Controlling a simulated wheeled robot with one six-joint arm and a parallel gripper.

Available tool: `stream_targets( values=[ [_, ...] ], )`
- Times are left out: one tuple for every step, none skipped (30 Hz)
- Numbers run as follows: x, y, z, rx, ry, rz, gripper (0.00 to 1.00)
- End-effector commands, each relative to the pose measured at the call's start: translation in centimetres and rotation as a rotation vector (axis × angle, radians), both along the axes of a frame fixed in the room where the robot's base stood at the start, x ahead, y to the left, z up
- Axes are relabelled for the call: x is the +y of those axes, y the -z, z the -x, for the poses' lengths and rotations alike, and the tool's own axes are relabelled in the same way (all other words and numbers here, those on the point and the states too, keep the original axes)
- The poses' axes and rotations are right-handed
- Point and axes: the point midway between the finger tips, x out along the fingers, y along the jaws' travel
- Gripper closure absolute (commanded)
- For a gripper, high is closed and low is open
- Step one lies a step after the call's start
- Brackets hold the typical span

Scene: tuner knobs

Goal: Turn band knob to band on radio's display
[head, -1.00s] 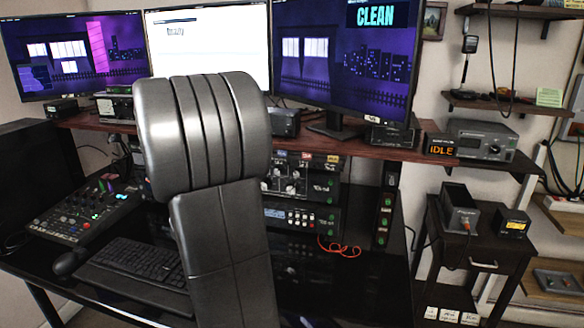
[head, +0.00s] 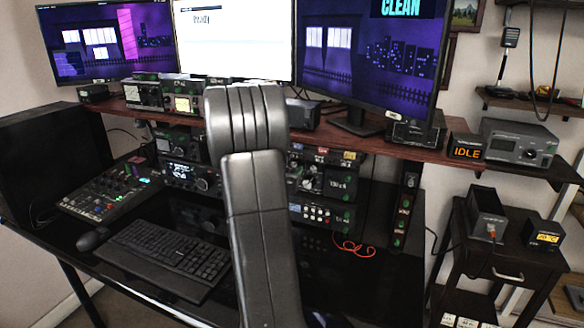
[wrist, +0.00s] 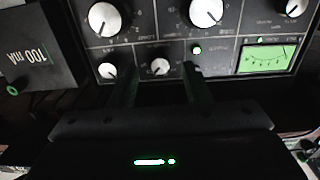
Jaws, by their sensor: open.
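In the wrist view my gripper (wrist: 160,76) is open, its two dark fingers pointing at a dark front panel (wrist: 225,35). A small white knob (wrist: 160,67) shows between the fingertips; I cannot tell whether they touch it. Another small white knob (wrist: 107,70) is to its left. Two large white knobs, one upper left (wrist: 104,19) and one upper right (wrist: 206,12), sit above. The panel's labels are too blurred to tell which is the band knob. In the head view my arm hides the gripper.
A green-lit meter (wrist: 267,58) is on the panel's right. A box marked 100 mA (wrist: 32,50) stands close on the left. A keyboard (head: 170,250) and a mixer (head: 110,190) lie on the black desk. A wooden shelf (head: 420,152) overhangs the equipment.

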Motion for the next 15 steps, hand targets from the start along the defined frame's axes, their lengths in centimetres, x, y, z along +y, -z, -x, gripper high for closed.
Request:
stream_targets(
  values=[
    [-0.3, 0.0, -0.6, 0.000, 0.001, 0.000, 0.56],
    [-0.4, 0.0, -0.9, 0.000, 0.001, 0.000, 0.56],
    [-0.5, 0.0, -1.3, 0.000, 0.001, 0.000, 0.56],
    [-0.6, 0.0, -1.5, 0.000, 0.001, 0.000, 0.56],
    [-0.7, 0.0, -1.7, 0.000, 0.001, 0.000, 0.56],
    [-0.8, 0.0, -1.8, 0.000, 0.000, 0.000, 0.56],
    [-0.8, 0.0, -1.9, 0.000, 0.000, -0.001, 0.56],
    [-0.8, 0.0, -2.0, 0.000, 0.000, -0.001, 0.56],
    [-0.9, 0.0, -2.1, 0.000, 0.000, 0.000, 0.56],
    [-0.9, 0.0, -2.1, 0.000, 0.000, 0.000, 0.56],
    [-0.9, 0.0, -2.1, 0.001, 0.000, 0.000, 0.56],
    [-0.8, 0.0, -2.1, 0.000, -0.001, 0.000, 0.56],
    [-0.8, 0.0, -2.1, 0.000, -0.001, 0.000, 0.56],
    [-0.8, 0.0, -2.1, 0.000, -0.001, 0.000, 0.56],
    [-0.8, 0.0, -2.1, 0.000, -0.001, 0.000, 0.56]
  ],
)
